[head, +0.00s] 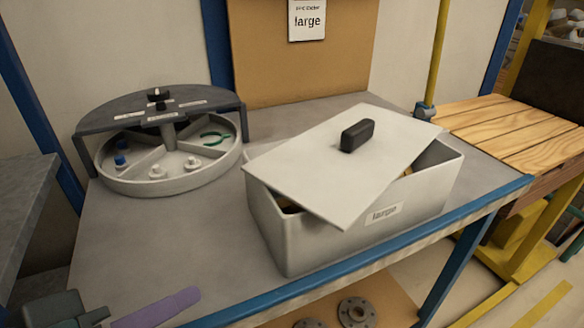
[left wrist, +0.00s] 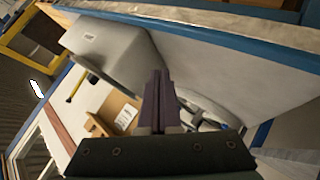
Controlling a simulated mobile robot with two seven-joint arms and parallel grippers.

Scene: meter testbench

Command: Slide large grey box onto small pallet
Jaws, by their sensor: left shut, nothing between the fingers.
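The large grey box (head: 350,220) stands on the grey bench top, near its front edge, with a "large" label on its front. Its lid (head: 330,165) lies askew on top, leaving gaps at two corners, and has a black handle (head: 357,135). The box also shows in the left wrist view (left wrist: 112,50). A slatted wooden pallet (head: 510,130) sits to the right of the bench. My left gripper (head: 188,296), with purple fingers, is at the lower left, apart from the box. In the left wrist view its fingers (left wrist: 158,85) are shut and empty. My right gripper is out of view.
A round divided tray (head: 165,165) with small parts and a dark half cover stands at the back left. A blue rail (head: 330,265) edges the bench front. Metal flanges (head: 355,312) lie on a lower shelf. Bare bench lies left of the box.

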